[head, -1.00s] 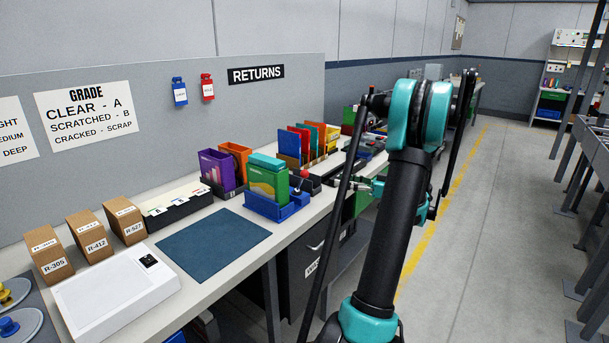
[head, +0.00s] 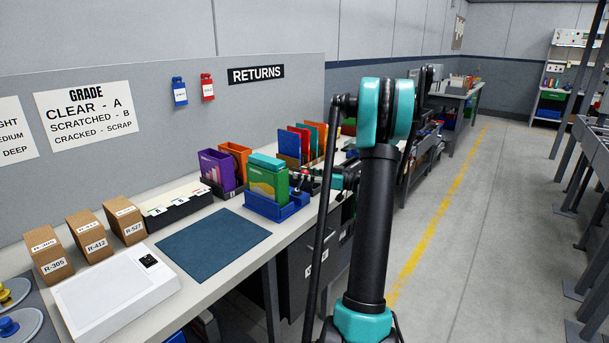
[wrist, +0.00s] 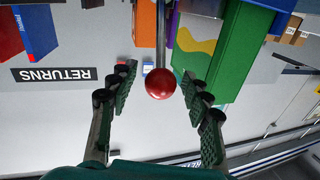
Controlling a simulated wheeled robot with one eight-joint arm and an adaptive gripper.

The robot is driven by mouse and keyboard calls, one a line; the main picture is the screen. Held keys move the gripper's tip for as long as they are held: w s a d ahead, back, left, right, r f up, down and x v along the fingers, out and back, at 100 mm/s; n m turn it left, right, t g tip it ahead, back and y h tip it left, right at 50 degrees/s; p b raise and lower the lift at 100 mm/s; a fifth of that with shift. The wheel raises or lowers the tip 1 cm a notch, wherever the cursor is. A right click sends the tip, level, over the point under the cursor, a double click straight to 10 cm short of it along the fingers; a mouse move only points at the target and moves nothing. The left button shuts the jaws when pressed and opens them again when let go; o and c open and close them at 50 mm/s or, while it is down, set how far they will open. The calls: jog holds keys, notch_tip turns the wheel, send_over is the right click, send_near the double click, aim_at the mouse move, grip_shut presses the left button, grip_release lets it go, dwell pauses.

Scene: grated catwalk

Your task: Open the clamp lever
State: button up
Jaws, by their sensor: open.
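The clamp lever shows in the wrist view as a metal rod (wrist: 160,35) ending in a round red knob (wrist: 160,84). My gripper (wrist: 158,77) is open, with one dark green finger on each side of the knob. Gaps show between the knob and both fingers, and no contact is visible. In the head view my gripper (head: 312,180) is small and partly hidden, just right of the blue holder with the green box. The lever's base is not clear in either view.
The blue holder (head: 277,209) with a green box (head: 268,180) stands close beside my gripper. Several coloured folders (head: 307,145) stand behind. A blue mat (head: 213,245) lies clear on the bench. The floor aisle (head: 470,240) at right is open.

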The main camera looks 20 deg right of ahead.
jog(key=shift+c, duration=0.5)
grip_shut()
